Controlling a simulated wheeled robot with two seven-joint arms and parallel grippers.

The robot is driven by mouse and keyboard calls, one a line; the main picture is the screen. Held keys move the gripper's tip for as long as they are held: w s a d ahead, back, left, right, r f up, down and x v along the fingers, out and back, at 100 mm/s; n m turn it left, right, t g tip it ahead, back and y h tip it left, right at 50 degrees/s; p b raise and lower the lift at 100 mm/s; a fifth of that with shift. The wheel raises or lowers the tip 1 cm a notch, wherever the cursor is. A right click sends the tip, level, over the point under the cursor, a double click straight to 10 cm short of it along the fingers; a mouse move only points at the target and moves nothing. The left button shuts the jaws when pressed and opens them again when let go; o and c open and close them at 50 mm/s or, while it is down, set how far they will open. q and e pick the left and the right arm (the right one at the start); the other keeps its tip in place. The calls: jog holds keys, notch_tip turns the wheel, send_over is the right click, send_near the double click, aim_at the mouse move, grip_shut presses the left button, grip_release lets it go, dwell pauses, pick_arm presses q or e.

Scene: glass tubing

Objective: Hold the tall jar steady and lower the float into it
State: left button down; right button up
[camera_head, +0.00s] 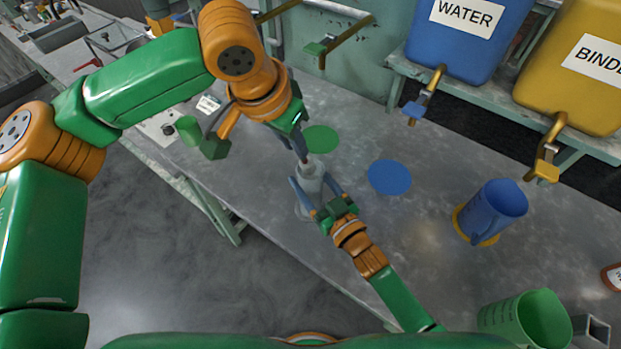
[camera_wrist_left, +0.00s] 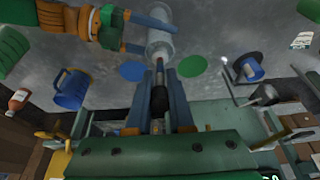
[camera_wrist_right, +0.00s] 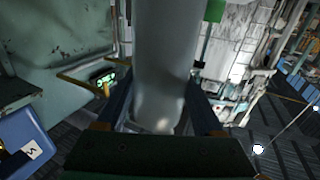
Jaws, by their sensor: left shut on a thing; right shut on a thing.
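The tall jar (camera_head: 308,201) is pale, translucent and upright on the grey bench. My right gripper (camera_head: 312,183) is shut on its body, one finger on each side; the right wrist view shows the jar wall (camera_wrist_right: 165,60) between the fingers. My left gripper (camera_head: 303,157) is directly above the jar mouth, pointing down. It is shut on the float, whose dark body (camera_wrist_left: 158,98) shows between the fingers in the left wrist view. The float's thin grey end points at the mouth of the jar (camera_wrist_left: 161,38). I cannot tell whether its tip is inside the mouth.
A green disc (camera_head: 321,139) and a blue disc (camera_head: 389,177) lie flat beside the jar. A blue jug (camera_head: 492,211) stands to the right, a green jug (camera_head: 528,320) near the front. Blue WATER (camera_head: 468,45) and yellow (camera_head: 572,80) tanks with taps stand behind.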

pick_arm(q)
jog(key=shift+f, duration=1.25)
jog(key=c, duration=0.7)
grip_release()
jog(key=shift+f, duration=0.1)
jog(key=v, duration=1.2)
pick_arm(e)
jog(key=o, duration=1.5)
